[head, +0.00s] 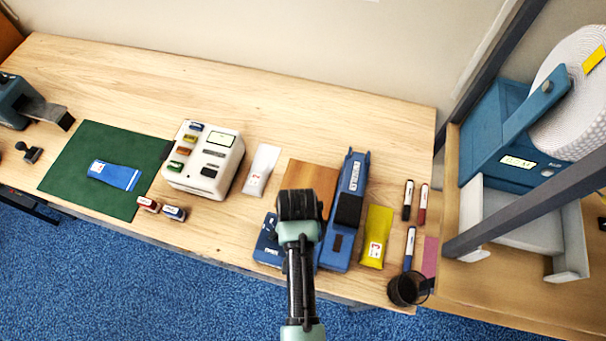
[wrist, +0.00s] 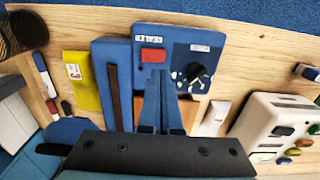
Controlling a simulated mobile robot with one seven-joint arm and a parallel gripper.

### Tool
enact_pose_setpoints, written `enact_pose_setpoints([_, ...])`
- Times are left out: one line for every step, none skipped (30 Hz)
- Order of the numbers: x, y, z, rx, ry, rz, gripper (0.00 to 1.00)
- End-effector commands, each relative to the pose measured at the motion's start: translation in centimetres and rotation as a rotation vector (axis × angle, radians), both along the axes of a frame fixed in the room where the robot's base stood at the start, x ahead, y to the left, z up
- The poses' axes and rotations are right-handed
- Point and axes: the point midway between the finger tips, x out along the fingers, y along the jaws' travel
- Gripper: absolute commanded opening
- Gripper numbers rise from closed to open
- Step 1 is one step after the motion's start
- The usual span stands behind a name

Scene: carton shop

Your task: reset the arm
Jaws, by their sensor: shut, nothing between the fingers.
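My gripper (wrist: 158,75) shows in the wrist view as two blue fingers drawn together, with nothing between them. In the head view my dark wrist and arm cover the fingers. The long blue device (head: 351,185) has a black pad and a label; its near left part, with a dark knob (wrist: 197,72) and a red button (wrist: 152,55), is partly hidden behind my arm in the head view.
A yellow pouch (head: 377,236), several markers (head: 408,200) and a black cup (head: 404,289) lie to the right. A white pouch (head: 262,168), a white machine (head: 204,160) and a green mat (head: 85,185) are left. A blue roll dispenser (head: 505,140) stands far right. The table's back is clear.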

Motion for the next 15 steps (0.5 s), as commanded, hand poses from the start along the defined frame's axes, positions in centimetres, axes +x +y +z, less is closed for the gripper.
enact_pose_setpoints([0.0,0.0,0.0,0.000,0.000,0.000,0.00])
enact_pose_setpoints([0.0,0.0,0.0,0.000,0.000,0.000,0.00])
enact_pose_setpoints([0.0,0.0,0.0,0.000,0.000,0.000,0.00])
enact_pose_setpoints([0.0,0.0,0.0,0.000,0.000,0.000,0.00])
enact_pose_setpoints([0.0,0.0,0.0,0.000,0.000,0.000,0.00])
enact_pose_setpoints([0.0,0.0,0.0,0.000,-0.001,0.000,0.00])
enact_pose_setpoints([0.1,0.0,0.0,0.000,-0.004,0.000,0.00])
enact_pose_setpoints([0.4,0.0,0.1,-0.001,-0.011,0.001,0.00])
enact_pose_setpoints([1.0,-0.1,0.3,-0.002,-0.031,0.004,0.00])
enact_pose_setpoints([1.6,-0.1,0.5,-0.003,-0.055,0.007,0.00])
enact_pose_setpoints([2.6,-0.2,0.9,-0.005,-0.087,0.012,0.00])
enact_pose_setpoints([4.1,-0.3,1.7,-0.008,-0.141,0.020,0.00])
enact_pose_setpoints([5.6,-0.4,2.5,-0.011,-0.194,0.027,0.00])
enact_pose_setpoints([7.1,-0.5,3.4,-0.015,-0.251,0.034,0.00])
enact_pose_setpoints([9.4,-0.6,5.0,-0.021,-0.338,0.047,0.00])
